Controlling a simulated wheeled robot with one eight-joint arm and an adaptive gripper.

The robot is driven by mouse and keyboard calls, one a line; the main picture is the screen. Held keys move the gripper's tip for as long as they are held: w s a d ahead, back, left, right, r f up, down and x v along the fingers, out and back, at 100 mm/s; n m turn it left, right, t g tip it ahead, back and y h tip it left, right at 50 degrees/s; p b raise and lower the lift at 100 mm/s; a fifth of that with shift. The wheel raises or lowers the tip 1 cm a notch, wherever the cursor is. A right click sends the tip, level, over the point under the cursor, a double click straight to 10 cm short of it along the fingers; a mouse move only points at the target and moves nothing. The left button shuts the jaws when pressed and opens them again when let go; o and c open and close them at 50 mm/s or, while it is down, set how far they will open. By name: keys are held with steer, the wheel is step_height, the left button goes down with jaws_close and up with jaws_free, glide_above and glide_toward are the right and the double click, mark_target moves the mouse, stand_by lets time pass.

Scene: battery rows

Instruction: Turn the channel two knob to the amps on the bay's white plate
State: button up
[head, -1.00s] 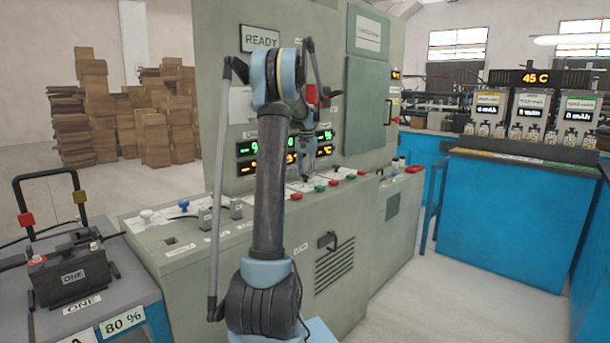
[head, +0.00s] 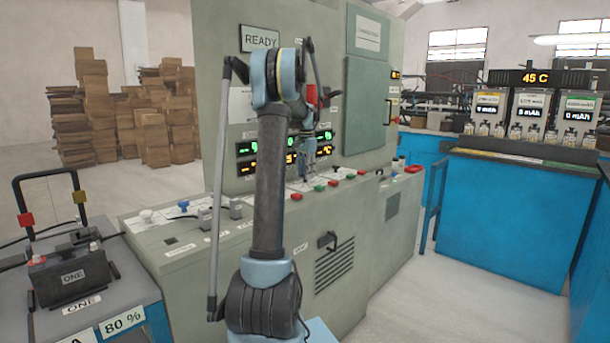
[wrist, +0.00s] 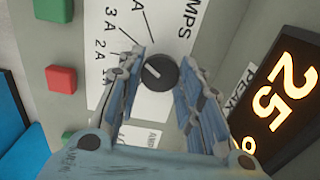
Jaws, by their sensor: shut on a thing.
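My gripper (wrist: 162,64) is at a black round knob (wrist: 159,73) in the wrist view, with one finger on each side of it. It is shut on the knob. The knob's white mark points to the upper left of that view, towards the scale. The white plate (wrist: 128,85) around it carries lines and the labels "2 A", "3 A" and part of "AMPS". The label below the knob is partly hidden by my fingers. In the head view my gripper (head: 306,172) is low over the cabinet's sloping desk; the knob cannot be made out there.
A red button (wrist: 61,79) and green buttons (wrist: 52,10) lie beside the plate. An amber display (wrist: 285,95) reading "25" stands close on the other side. In the head view the grey cabinet (head: 225,60) rises behind my arm, with a "READY" sign (head: 260,39).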

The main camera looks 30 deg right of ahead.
steer(key=shift+w+a, duration=0.15)
steer(key=o, duration=1.1)
steer(key=shift+c, duration=0.2)
steer(key=shift+r, duration=0.15)
step_height(320, 180, up, 12)
steer(key=shift+f, duration=0.2)
